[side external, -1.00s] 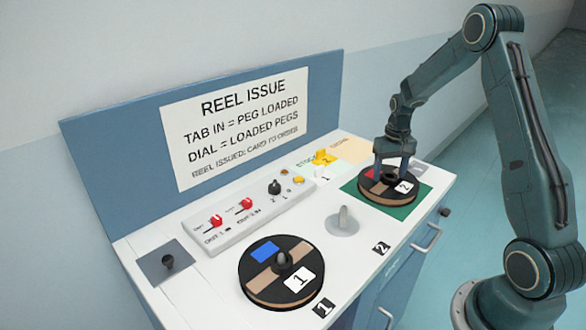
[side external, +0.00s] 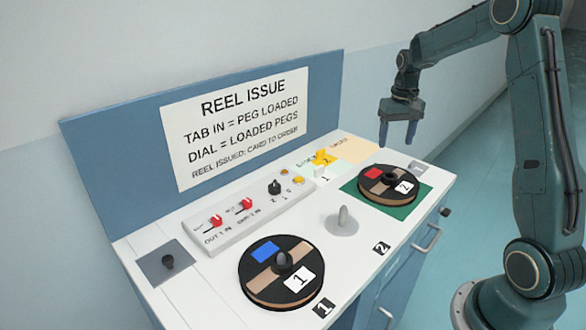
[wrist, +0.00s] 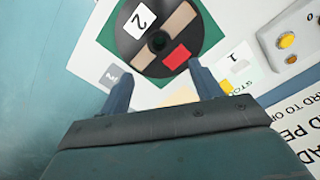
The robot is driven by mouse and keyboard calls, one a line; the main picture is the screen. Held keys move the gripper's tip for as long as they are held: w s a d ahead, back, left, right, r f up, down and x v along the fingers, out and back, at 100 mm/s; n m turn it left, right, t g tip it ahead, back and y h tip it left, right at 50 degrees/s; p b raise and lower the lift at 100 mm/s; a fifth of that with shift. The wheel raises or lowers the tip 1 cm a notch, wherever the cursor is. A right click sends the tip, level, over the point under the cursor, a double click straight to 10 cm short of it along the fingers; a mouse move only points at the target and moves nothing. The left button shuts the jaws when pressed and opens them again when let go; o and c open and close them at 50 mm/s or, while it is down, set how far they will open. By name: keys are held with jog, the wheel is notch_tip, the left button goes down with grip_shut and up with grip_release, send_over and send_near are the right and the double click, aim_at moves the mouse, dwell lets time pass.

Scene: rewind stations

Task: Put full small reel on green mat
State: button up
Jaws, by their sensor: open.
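A small black reel (side external: 388,186) with tan sections, a red patch and a white label "2" lies flat on the green mat (side external: 414,212) at the right of the bench. The reel also shows in the wrist view (wrist: 151,45), with the green mat (wrist: 107,37) around it. My gripper (side external: 398,147) is open and empty, raised above and behind the reel, apart from it. In the wrist view its two fingers (wrist: 160,82) are spread, with the reel beyond their tips.
A larger reel (side external: 262,283) labelled "1" with a blue patch sits on the front left. An empty peg (side external: 342,218) stands between the reels. A control panel (side external: 245,213) with red switches and a dial lies behind. A yellow piece (side external: 321,157) is near coloured card areas.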

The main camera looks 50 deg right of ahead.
jog(key=shift+r, duration=0.7)
jog(key=s+a+r+n+t, duration=0.1)
jog(key=s+a+r+n, duration=0.15)
jog(key=a+r, duration=0.4)
jog(key=s+a+r+n+t, duration=0.1)
jog(key=s+a+r, duration=0.3)
jog(key=a, duration=0.6)
jog(key=s+a+n+t, duration=0.3)
jog(key=s+a, duration=0.7)
jog(key=s, duration=0.4)
jog(key=shift+a+f+t, duration=0.3)
jog(key=shift+a, duration=0.05)
